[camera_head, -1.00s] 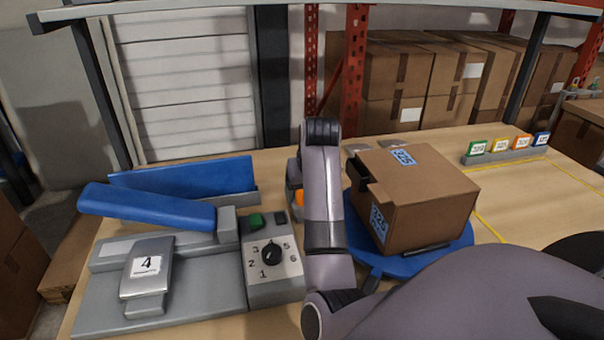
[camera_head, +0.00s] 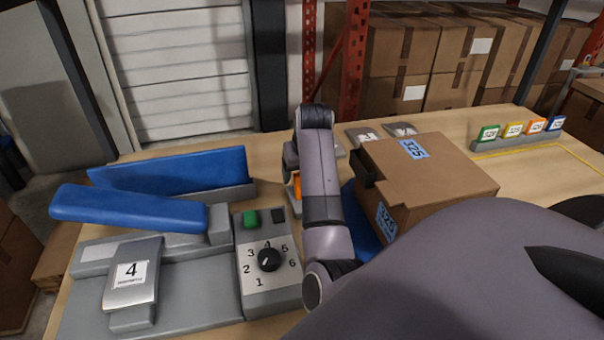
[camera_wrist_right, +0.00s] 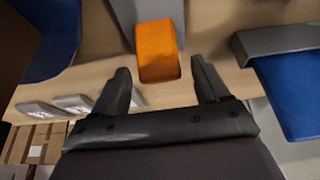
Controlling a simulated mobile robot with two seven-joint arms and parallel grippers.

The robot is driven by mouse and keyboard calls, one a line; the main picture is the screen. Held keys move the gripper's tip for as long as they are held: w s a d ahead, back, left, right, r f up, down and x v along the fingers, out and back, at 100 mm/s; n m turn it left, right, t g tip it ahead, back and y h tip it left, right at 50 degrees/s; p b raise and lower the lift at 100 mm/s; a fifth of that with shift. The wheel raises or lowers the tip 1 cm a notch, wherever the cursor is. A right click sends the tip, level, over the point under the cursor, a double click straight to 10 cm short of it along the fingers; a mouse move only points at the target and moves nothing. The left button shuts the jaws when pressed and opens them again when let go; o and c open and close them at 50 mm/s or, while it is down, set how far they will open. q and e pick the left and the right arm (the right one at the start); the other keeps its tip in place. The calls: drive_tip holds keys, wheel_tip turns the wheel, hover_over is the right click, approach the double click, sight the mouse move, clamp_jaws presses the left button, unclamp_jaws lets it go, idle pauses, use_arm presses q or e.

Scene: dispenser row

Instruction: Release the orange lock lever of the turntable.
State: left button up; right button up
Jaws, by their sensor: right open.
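The orange lock lever (camera_wrist_right: 158,50) is in the upper middle of the right wrist view, on a grey mount (camera_wrist_right: 148,10). My right gripper (camera_wrist_right: 160,80) is open, with one finger on each side just below the lever's end and a gap to both sides. In the head view only a sliver of the lever (camera_head: 297,187) shows; my right arm hides the rest and the gripper. The blue turntable (camera_head: 362,222) is mostly hidden by my arm and the carton (camera_head: 440,185) on it. My left gripper is not in view.
A grey dispenser with a black dial (camera_head: 269,259) and a blue arm (camera_head: 130,208) stands left of my right arm. Coloured number tags (camera_head: 515,130) stand in a row at the right back. Bare tabletop lies between the tags and the carton.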

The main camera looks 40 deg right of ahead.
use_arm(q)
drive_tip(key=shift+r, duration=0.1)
use_arm(e)
drive_tip(key=shift+x, duration=1.4)
